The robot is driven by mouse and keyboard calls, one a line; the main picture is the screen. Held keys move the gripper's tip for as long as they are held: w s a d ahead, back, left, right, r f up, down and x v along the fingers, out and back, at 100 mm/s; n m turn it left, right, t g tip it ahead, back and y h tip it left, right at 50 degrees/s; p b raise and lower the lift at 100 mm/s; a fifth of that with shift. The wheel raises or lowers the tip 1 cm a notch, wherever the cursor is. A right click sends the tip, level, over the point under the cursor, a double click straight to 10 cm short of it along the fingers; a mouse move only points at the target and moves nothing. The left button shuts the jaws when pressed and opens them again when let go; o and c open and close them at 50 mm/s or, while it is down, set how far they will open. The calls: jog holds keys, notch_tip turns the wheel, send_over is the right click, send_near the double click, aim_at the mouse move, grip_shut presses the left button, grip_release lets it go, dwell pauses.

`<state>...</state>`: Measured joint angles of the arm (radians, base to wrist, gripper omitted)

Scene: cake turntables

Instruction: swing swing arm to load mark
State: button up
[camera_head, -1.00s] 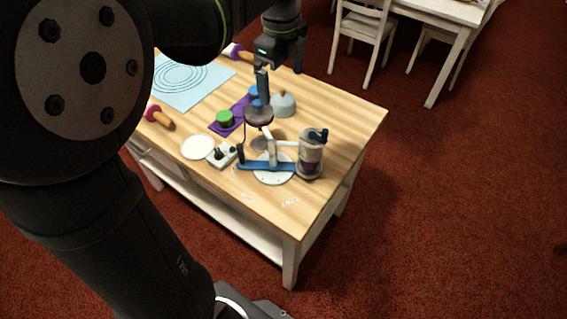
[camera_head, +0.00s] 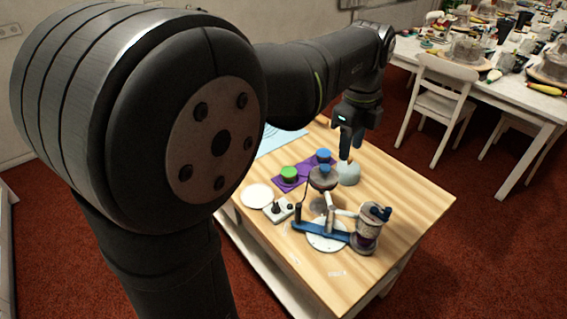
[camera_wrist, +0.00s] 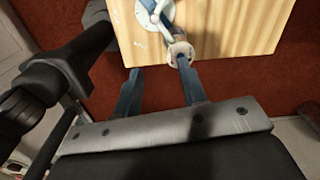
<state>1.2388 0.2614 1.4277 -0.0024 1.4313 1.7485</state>
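The swing arm (camera_head: 338,234) is a blue bar low over a round white dial plate (camera_head: 327,245) on the table. A grey canister (camera_head: 366,232) with a dark blue handle stands at the bar's right end. In the wrist view, the plate (camera_wrist: 147,10) and canister (camera_wrist: 177,50) show at the top. Small printed labels (camera_head: 337,273) lie on the table; I cannot read which is the load mark. My gripper (camera_head: 352,150) hangs behind the swing arm, near the grey dome. In the wrist view my gripper (camera_wrist: 158,72) is open, its two blue fingers apart with nothing between them.
A grey disc with a blue knob (camera_head: 323,178) stands above the swing arm. Nearby are a grey dome (camera_head: 348,174), a green cylinder (camera_head: 289,174) on a purple mat, a white plate (camera_head: 256,196) and a switch box (camera_head: 279,210). The table's right side is clear.

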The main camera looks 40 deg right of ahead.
jog(key=w+a+f+n, duration=0.2)
jog(key=w+f+n, duration=0.3)
jog(key=f+n, duration=0.2)
jog(key=n, duration=0.9)
send_near(298, 205)
notch_tip(298, 205, down, 9)
jog(key=shift+d+r, duration=0.1)
jog(key=shift+d, duration=0.1)
jog(key=c, duration=0.8)
jog(key=shift+s+a, duration=1)
jog(key=shift+a, duration=0.05)
